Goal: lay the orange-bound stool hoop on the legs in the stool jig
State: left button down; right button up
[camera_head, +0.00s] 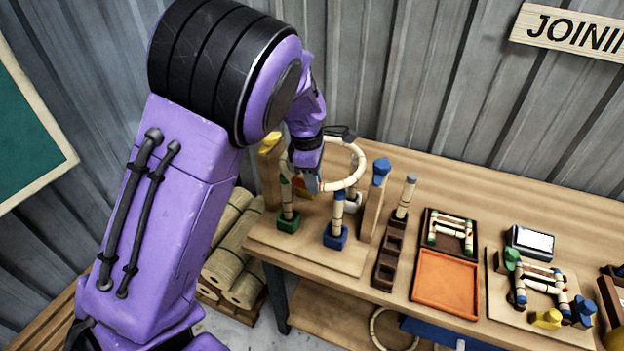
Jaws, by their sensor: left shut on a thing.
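My left gripper (309,182) is shut on a pale, segmented round hoop (361,168) by its near left side. The hoop is over the stool jig (300,248), a wooden board at the table's left end. Pale legs stand in the jig: one in a green socket (288,222), one in a blue socket (335,237), and a white socket (353,202) shows behind. The hoop looks roughly level at about the height of the leg tops; I cannot tell if it touches them. The gripper hides part of the hoop and the far left of the jig. My right gripper is out of view.
Wooden posts with a yellow top (271,143) and a blue top (381,168) flank the jig. Right of it are a dark slotted rack (388,262) holding one piece, an orange tray (446,284) and another jig board (500,311). Another hoop (374,328) is below the tabletop.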

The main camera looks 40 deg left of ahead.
pick_arm(q)
jog(key=shift+f, duration=0.35)
jog(key=c, duration=0.9)
grip_release()
jog(key=shift+c, duration=0.2)
jog(key=shift+r, duration=0.1)
notch_tip(320, 180, up, 12)
jog(key=a, duration=0.1)
jog(key=shift+s+a+b, duration=0.15)
jog(key=shift+s+b, duration=0.15)
jog(key=shift+b, duration=0.15)
